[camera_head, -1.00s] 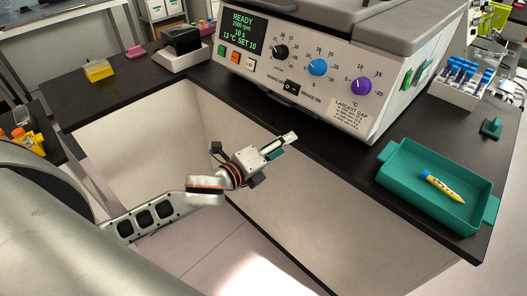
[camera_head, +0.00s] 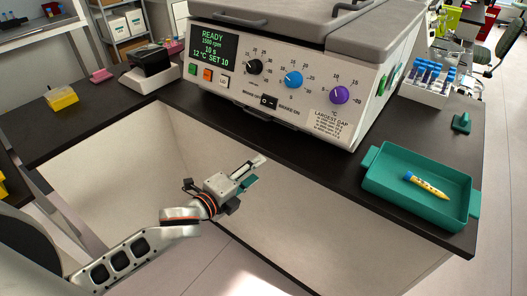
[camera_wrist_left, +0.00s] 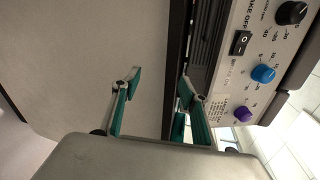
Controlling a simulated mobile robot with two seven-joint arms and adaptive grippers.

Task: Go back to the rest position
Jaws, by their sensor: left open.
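My left gripper (camera_head: 254,173) is in front of the bench's near edge, below the front of the cell processor (camera_head: 290,75). In the left wrist view its two green fingers (camera_wrist_left: 158,92) are spread apart with nothing between them. The cell processor's front panel shows READY, 12 °C SET 10, with black, blue and purple knobs. A yellow tube with a blue cap (camera_head: 427,187) lies in the teal tray (camera_head: 400,212) at the right of the bench. My right gripper is in neither view.
The black bench top (camera_head: 325,172) has a free strip before the machine. A tube rack (camera_head: 424,94), a small green item (camera_head: 461,122), a black-and-white device (camera_head: 149,72) and a yellow box (camera_head: 61,98) stand on it. Open space lies around my left arm.

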